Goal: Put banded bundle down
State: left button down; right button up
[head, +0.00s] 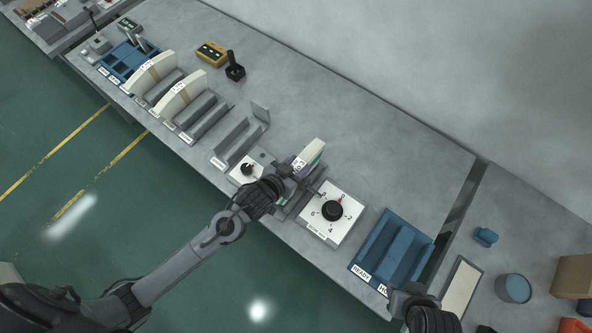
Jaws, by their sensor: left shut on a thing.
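A small bundle (311,153), pale with a greenish side and a purple band near its lower end, is in my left gripper (287,170). The gripper is shut on the bundle's lower left end. The bundle is tilted, its free end pointing up and right, over or near a grey slotted holder (293,203); I cannot tell whether it touches anything. The arm and hand hide part of the holder. My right gripper (404,292) is at the bottom edge, beside the blue tray (388,248); its fingers are too small and dark to read.
A white dial plate (345,225) with a black knob is right of the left gripper. A smaller knob plate (246,170) is to its left. Grey racks with pale stacks (151,72) stand further left. The bench behind the bundle is clear.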

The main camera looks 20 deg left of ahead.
pick_arm(q)
jog(key=shift+w+a+f, duration=0.1)
jog(key=shift+f, duration=1.85)
jog(key=shift+f, duration=0.15)
jog(key=c, duration=0.6)
grip_release()
jog(key=shift+f, duration=0.1)
jog(key=shift+r, duration=0.2)
jog(key=v, duration=1.2)
jog(key=shift+f, duration=0.1)
jog(key=shift+s+a+g+y, duration=0.25)
jog(key=shift+s+g+y, duration=0.05)
jog(key=shift+s+g, duration=0.1)
jog(key=s+a+n+g+y, duration=0.1)
jog(key=s+a+g+y, duration=0.1)
jog(key=s+a+g, duration=0.2)
jog(key=s+g, duration=0.3)
jog(key=s, duration=0.3)
jog(key=shift+r, duration=0.35)
